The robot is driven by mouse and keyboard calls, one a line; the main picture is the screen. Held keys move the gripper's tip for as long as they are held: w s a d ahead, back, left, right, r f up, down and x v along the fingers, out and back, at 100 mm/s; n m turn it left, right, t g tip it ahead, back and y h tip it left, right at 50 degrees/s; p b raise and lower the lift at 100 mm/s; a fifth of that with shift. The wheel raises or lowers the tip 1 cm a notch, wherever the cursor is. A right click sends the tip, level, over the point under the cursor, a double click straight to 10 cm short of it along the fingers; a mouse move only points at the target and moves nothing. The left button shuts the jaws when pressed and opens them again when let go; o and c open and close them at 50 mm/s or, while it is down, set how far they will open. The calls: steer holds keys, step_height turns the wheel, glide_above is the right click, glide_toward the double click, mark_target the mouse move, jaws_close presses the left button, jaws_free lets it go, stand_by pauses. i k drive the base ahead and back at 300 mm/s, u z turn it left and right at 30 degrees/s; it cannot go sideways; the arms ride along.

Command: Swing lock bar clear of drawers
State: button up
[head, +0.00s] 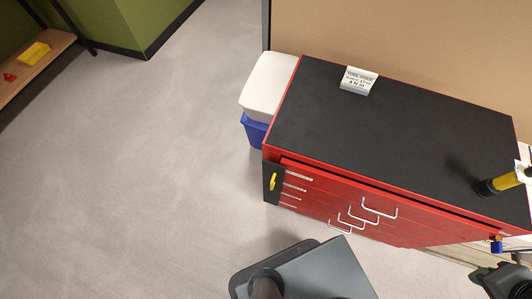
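A red cabinet (340,200) with a black top (400,130) has several drawers with silver handles (380,210) on its front. A dark upright strip (272,186) with a yellow grip (273,182) lies along the left end of the drawer fronts; it looks like the lock bar. A small blue and yellow piece (496,245) is at the front's right end. My gripper (502,280) is dark and partly cut off at the lower right, near that right end and far from the yellow grip. Its fingers are not clear enough to tell their opening.
A white-lidded blue bin (257,128) stands left of the cabinet. A label card (358,80) and a yellow-black cylinder (500,184) are on top. A wooden shelf (35,65) holds a yellow item (34,53). The floor (150,170) at left is clear.

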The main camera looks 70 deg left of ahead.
mark_target(273, 174)
steer(key=u, duration=1.45)
steer(key=k, duration=0.85)
steer(key=u, duration=0.65)
steer(key=i, duration=0.5)
